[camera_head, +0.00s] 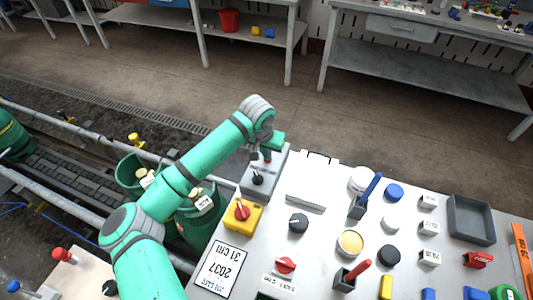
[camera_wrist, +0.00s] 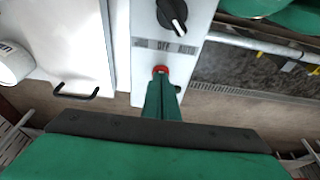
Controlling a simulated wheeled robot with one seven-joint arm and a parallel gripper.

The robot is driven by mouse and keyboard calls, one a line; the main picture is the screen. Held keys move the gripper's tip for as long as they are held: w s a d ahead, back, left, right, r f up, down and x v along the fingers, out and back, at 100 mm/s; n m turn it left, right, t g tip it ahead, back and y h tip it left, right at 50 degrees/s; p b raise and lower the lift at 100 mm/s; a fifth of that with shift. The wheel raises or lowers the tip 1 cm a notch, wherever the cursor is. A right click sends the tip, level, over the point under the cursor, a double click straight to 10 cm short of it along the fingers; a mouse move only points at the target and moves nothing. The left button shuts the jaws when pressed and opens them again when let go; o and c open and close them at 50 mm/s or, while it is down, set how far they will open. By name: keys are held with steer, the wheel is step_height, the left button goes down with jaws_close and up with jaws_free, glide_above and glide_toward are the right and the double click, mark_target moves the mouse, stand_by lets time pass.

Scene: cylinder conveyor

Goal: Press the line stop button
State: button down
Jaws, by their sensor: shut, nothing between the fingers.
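A grey control box (camera_head: 262,172) stands at the back left of the white table, with a black rotary knob (camera_head: 257,179) on it. The knob (camera_wrist: 172,14) also shows in the wrist view, beside a label reading OFF and AUTO. A round red button (camera_wrist: 160,69) sits on the same box, past the knob. My gripper (camera_wrist: 161,82) is shut and empty, with its fingertips right at the red button, covering part of it. Whether they touch it cannot be told. In the head view my gripper (camera_head: 268,150) hangs over the far end of the box and mostly hides the button.
A yellow box with a red knob (camera_head: 241,210) stands nearby on the table (camera_head: 325,235). A conveyor rail with green cylinders (camera_head: 196,219) runs at the left. A black handle (camera_wrist: 76,92) is beside the box.

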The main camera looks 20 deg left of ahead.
steer(key=v, duration=1.3)
steer(key=shift+w+r, duration=0.35)
steer(key=shift+r, duration=0.05)
steer(key=shift+w, duration=0.1)
